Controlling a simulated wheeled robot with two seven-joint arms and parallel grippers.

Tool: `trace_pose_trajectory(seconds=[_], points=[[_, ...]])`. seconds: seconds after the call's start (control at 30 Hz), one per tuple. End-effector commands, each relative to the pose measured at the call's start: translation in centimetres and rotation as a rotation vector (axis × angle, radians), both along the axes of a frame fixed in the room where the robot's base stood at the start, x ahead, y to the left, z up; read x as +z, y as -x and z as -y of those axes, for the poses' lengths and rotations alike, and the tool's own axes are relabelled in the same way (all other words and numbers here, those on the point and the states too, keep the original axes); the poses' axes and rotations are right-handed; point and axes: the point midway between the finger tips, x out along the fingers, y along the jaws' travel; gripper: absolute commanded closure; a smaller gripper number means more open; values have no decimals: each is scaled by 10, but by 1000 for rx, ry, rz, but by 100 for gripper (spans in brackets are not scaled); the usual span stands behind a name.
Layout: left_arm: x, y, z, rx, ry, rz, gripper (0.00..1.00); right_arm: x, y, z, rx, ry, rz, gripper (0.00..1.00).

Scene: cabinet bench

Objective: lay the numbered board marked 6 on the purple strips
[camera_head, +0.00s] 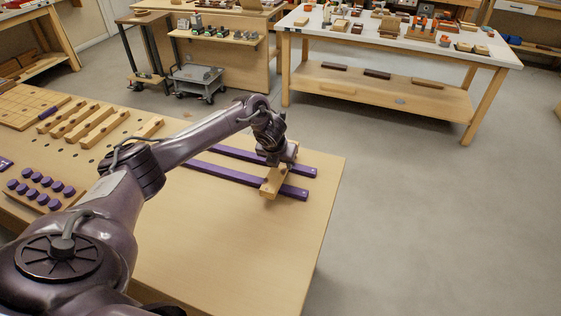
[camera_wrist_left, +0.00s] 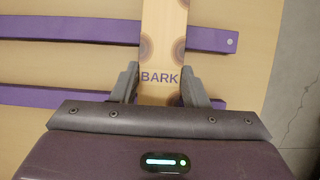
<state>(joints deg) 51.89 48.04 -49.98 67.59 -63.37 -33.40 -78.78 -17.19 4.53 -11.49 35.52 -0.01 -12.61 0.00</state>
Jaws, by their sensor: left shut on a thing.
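Two purple strips (camera_head: 295,170) lie roughly parallel on the wooden bench near its right end; they also show in the left wrist view (camera_wrist_left: 65,29). My left gripper (camera_head: 276,165) is shut on a pale wooden board (camera_head: 270,187), which crosses over both strips. In the left wrist view the board (camera_wrist_left: 163,30) lies between the fingers (camera_wrist_left: 159,82). It bears the word BARK and dark round marks. No number shows on it, and I cannot tell whether it touches the strips. My right gripper is not in view.
Several similar boards (camera_head: 97,126) lie in a row at the bench's left, by small holes. A rack of purple pegs (camera_head: 45,188) stands nearer. The bench top (camera_head: 240,235) in front of the strips is clear. A white-topped table (camera_head: 400,40) stands apart at the back.

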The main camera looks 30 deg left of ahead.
Motion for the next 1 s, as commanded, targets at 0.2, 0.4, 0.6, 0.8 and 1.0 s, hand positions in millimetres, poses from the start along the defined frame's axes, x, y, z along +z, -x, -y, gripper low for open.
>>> trace_pose_trajectory(seconds=[0.2,0.4,0.6,0.8,1.0], points=[[0,0,0,1,0,1,86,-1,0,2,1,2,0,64],[0,0,0,1,0,1,86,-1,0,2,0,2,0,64],[-3,0,0,1,0,1,86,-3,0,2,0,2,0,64],[-9,0,0,1,0,1,86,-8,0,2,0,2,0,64],[-10,0,0,1,0,1,86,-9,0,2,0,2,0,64]])
